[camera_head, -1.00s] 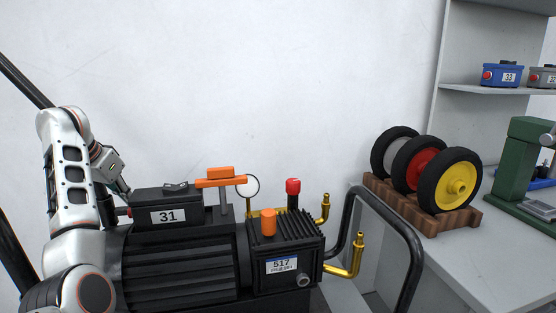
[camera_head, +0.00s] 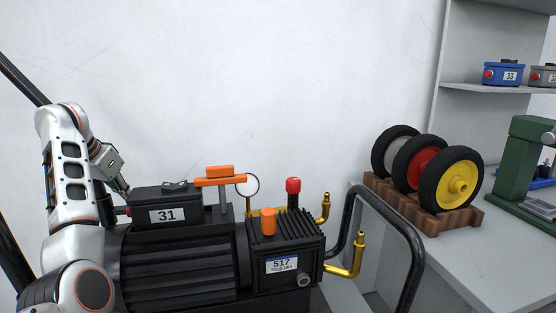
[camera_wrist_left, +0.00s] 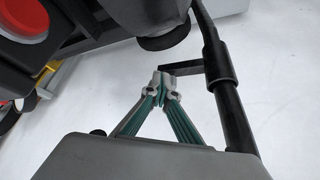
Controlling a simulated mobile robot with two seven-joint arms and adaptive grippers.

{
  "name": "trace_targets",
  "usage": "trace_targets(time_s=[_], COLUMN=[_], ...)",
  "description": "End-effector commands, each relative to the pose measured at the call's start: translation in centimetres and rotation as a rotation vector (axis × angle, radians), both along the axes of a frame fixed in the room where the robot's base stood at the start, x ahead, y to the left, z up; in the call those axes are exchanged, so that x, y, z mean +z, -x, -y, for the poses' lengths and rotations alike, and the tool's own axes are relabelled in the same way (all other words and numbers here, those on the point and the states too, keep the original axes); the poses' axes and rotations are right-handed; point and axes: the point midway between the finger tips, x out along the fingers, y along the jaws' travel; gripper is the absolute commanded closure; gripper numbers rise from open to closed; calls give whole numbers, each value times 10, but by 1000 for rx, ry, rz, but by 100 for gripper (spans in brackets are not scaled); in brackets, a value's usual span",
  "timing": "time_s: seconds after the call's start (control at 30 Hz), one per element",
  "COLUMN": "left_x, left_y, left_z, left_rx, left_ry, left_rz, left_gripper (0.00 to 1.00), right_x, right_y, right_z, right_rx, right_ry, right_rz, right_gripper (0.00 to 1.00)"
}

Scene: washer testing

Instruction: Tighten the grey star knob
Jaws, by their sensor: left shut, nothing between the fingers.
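I cannot clearly make out a grey star knob in either view. A small grey round fitting (camera_head: 304,280) sits low on the front of the black pump (camera_head: 180,265); its shape is too small to tell. My left gripper (camera_head: 123,190) is at the left end of the black box labelled 31 (camera_head: 190,208), its tips partly hidden there. In the left wrist view my left gripper (camera_wrist_left: 163,84) is shut and empty. Its tips are close to a dark flat bar (camera_wrist_left: 182,68) on a black post (camera_wrist_left: 222,75); contact cannot be told. My right gripper is not in view.
An orange T-shaped handle (camera_head: 220,177), an orange cap (camera_head: 268,222), a red cap (camera_head: 293,186) and brass pipes (camera_head: 345,269) stand on the pump. A black tube handle (camera_head: 405,245) rises at its right. A wooden rack (camera_head: 432,219) holds wheels on the grey bench (camera_head: 470,262).

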Motion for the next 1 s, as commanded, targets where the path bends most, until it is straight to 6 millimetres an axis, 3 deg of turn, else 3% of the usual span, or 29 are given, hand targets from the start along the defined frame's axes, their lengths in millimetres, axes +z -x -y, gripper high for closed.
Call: trace_targets(time_s=[0.47, 1.0], left_x=[-4, -4], left_y=[-3, -3], left_z=[0, 0], left_rx=[-2, -2], left_ry=[0, 0], left_rz=[-4, -6], left_gripper=[100, 100], right_x=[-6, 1], right_y=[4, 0], right_z=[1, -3], right_rx=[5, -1], right_ry=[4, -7], right_rz=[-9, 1], right_gripper=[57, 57])
